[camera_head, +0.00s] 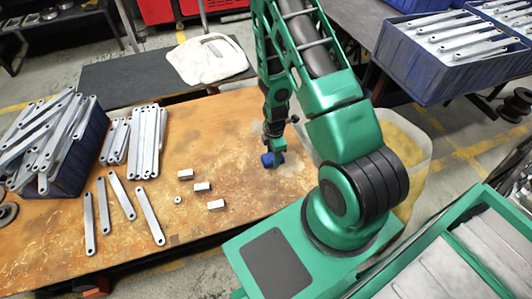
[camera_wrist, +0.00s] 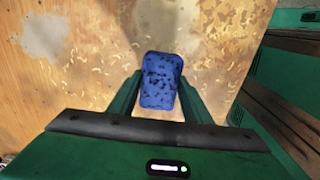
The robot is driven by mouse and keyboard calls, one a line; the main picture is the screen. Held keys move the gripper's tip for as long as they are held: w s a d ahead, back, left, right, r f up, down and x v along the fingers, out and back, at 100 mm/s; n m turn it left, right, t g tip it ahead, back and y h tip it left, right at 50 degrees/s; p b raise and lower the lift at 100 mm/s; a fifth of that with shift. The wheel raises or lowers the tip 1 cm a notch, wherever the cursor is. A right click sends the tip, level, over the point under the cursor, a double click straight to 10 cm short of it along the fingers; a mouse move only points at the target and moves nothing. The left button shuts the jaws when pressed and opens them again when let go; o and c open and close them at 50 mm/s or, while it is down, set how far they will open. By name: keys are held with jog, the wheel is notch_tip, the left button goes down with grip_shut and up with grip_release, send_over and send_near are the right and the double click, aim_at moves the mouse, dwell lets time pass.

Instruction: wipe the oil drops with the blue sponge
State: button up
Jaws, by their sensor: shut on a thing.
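The blue sponge (camera_head: 267,161) is low over or on the right part of the brown worktable (camera_head: 235,150). My gripper (camera_head: 275,150) is shut on the sponge and points down. In the wrist view the sponge (camera_wrist: 160,80) sits between the two green fingers, with dark speckles on its face. I cannot tell whether it touches the tabletop. The tabletop is stained and scuffed, with pale patches and small curled flecks. I cannot pick out separate oil drops among these marks.
A blue bin (camera_head: 80,165) heaped with metal brackets stands at the table's left. Several brackets (camera_head: 149,213) and small metal blocks (camera_head: 202,187) lie on the left and middle of the table. A white cloth (camera_head: 208,60) lies on a dark surface behind. The tabletop around the sponge is free of parts.

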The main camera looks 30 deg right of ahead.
jog(key=shift+d+r, duration=0.15)
jog(key=shift+r, duration=1.5)
